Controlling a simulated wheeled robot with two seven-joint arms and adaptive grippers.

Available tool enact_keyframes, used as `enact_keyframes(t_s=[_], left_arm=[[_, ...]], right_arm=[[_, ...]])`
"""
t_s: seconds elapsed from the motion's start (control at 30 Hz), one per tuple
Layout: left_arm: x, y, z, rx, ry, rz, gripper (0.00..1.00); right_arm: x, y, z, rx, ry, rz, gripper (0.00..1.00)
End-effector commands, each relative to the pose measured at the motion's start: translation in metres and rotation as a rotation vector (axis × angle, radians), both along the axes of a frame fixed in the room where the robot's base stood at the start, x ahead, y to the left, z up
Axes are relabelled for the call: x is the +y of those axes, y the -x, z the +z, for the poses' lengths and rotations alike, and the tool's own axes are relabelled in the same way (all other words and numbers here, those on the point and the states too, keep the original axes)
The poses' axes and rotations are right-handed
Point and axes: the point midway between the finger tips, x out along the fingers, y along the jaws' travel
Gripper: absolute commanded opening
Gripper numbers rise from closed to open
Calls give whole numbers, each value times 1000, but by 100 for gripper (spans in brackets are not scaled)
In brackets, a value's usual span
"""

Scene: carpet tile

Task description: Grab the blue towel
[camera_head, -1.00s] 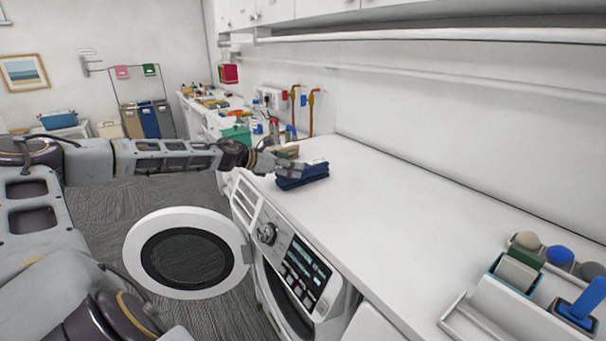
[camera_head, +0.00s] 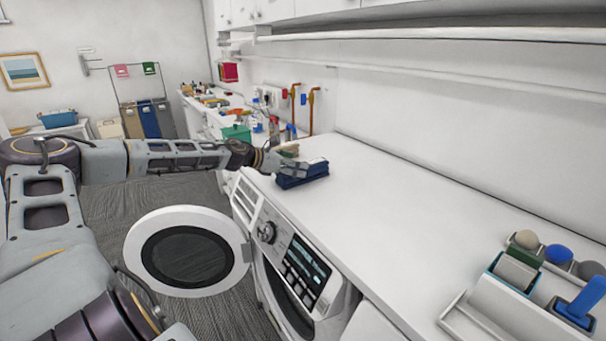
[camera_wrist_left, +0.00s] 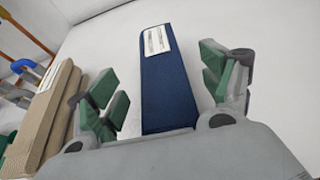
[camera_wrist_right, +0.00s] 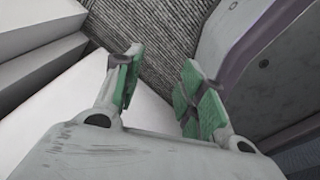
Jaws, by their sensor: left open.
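The blue towel (camera_head: 302,179) is a folded dark blue stack on the white counter above the washing machine in the head view. In the left wrist view the blue towel (camera_wrist_left: 166,90) lies between the spread green-padded fingers, with a white label on top. My left gripper (camera_head: 292,166) is at the towel, open; in the left wrist view its fingertips (camera_wrist_left: 170,75) stand one on each side, apart from it. My right gripper (camera_wrist_right: 158,80) shows only in the right wrist view, open and empty, above a white surface and the grey carpet.
A folded beige towel (camera_wrist_left: 48,115) lies just left of the left gripper in the left wrist view. The washing machine (camera_head: 290,270) has its round door (camera_head: 190,255) swung open. A white brush caddy (camera_head: 520,290) stands at the counter's near right. The middle counter is clear.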

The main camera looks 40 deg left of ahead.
Motion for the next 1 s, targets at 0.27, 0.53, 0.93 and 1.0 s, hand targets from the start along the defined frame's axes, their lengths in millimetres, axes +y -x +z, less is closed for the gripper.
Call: enact_keyframes(t_s=[0.27,0.53,0.93,1.0], left_arm=[[-2,-5,-3,2,-1,0,80],[-3,-9,-5,2,-1,0,80],[-5,-14,-7,0,1,0,80],[-5,-14,-7,0,1,0,80]], right_arm=[[17,-8,-1,-14,-19,-4,40],[19,-16,0,-18,-20,-4,40],[5,-11,-1,-10,-5,0,40],[5,-10,-1,-9,-4,0,40]])
